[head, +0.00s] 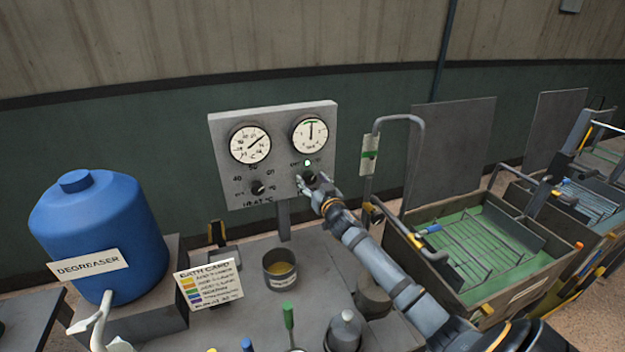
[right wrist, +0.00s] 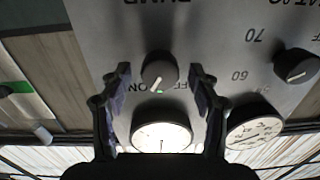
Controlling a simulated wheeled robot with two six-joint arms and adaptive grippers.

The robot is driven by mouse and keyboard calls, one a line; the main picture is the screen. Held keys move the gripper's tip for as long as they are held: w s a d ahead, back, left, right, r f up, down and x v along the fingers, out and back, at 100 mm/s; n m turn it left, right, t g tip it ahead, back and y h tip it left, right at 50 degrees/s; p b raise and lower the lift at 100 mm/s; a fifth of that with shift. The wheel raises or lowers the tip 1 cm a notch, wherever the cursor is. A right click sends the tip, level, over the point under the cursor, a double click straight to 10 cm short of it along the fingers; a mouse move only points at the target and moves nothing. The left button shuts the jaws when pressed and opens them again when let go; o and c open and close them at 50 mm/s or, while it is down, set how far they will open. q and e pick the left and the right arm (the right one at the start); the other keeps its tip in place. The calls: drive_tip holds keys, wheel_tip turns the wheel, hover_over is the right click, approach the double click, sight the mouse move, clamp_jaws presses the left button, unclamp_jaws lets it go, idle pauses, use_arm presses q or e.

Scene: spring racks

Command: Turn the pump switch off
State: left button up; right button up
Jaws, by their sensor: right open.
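The pump switch is a dark round knob (head: 310,177) on the right part of the grey control panel (head: 285,190), below the right gauge. In the right wrist view, which shows the panel upside down, the knob (right wrist: 159,69) has a pale pointer line and printed ON and OFF lettering, partly hidden. A small lit greenish lamp (head: 307,162) is above the knob. My right gripper (head: 306,186) is at the panel, its fingers open on either side of the knob, with gaps visible in the wrist view (right wrist: 160,76). My left gripper is not in view.
A second knob (head: 257,187) with a temperature scale sits left on the panel. A blue degreaser tank (head: 98,230), a bath card (head: 209,283) and a small pot (head: 280,270) stand below left. A green-lined bath (head: 480,250) with a wire rack lies right of my arm.

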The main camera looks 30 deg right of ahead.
drive_tip(key=shift+c, duration=0.2)
drive_tip(key=c, duration=1.1)
drive_tip(key=shift+c, duration=0.2)
drive_tip(key=shift+n, duration=0.3)
drive_tip(key=n+p, duration=0.1)
drive_tip(key=n, duration=0.4)
drive_tip(key=shift+n+p, duration=0.3)
drive_tip(key=shift+p, duration=0.1)
drive_tip(key=n+p, duration=0.1)
drive_tip(key=n, duration=0.4)
drive_tip(key=shift+a+f+p, duration=0.1)
drive_tip(key=shift+p, duration=0.25)
drive_tip(key=shift+n, duration=0.4)
drive_tip(key=o, duration=1.2)
